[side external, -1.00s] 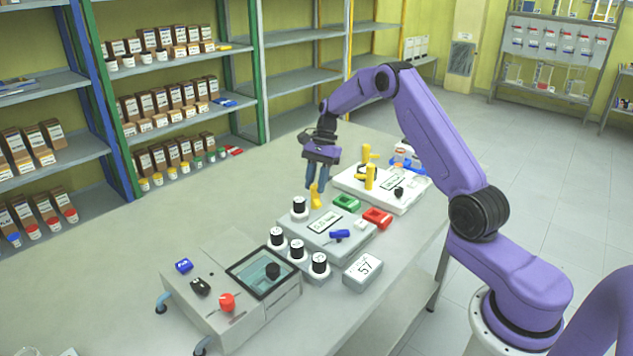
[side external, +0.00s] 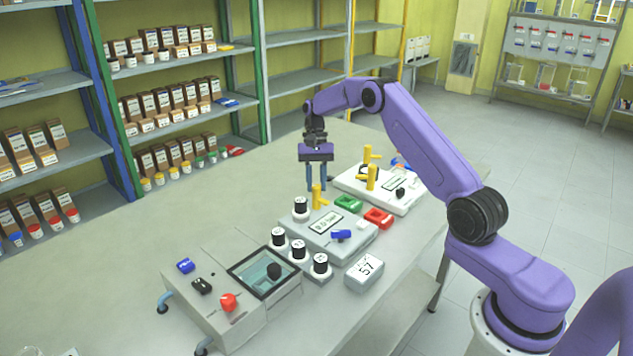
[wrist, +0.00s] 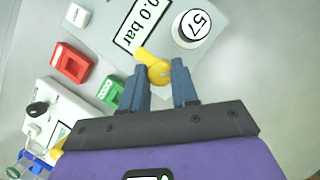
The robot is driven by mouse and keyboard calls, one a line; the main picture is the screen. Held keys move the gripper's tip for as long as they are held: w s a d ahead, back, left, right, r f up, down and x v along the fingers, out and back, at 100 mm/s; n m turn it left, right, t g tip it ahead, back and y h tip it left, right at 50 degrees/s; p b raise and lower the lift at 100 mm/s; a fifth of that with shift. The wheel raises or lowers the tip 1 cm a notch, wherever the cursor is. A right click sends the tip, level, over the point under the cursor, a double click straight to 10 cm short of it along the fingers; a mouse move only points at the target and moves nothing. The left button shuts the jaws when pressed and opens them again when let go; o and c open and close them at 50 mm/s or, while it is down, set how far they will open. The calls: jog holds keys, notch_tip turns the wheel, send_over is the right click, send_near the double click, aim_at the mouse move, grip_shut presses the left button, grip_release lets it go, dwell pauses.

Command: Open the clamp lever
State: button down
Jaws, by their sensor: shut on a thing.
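A yellow lever (side external: 318,196) stands at the back corner of the grey pressure box (side external: 300,234). In the wrist view the yellow lever (wrist: 158,71) has a round hub with an arm pointing to the upper left. My gripper (side external: 316,189) points down over it, and its blue fingers (wrist: 160,72) are shut on the lever, one on each side. Exactly where the fingertips touch is hard to see. Two more yellow levers (side external: 371,178) stand upright on the white unit behind. Which lever is the clamp is not labelled legibly.
The box has a display (wrist: 136,24) reading 0.0 bar and a blue handle (side external: 341,234). Green (side external: 348,203) and red (side external: 378,217) blocks stand right. The table behind left is clear.

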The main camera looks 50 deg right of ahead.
dwell(0.4)
jog(key=c, duration=0.9)
grip_release()
jog(key=shift+o, duration=0.2)
jog(key=v, duration=0.7)
jog(key=shift+d+r, duration=0.15)
jog(key=shift+r, duration=0.05)
jog(key=shift+w, duration=0.1)
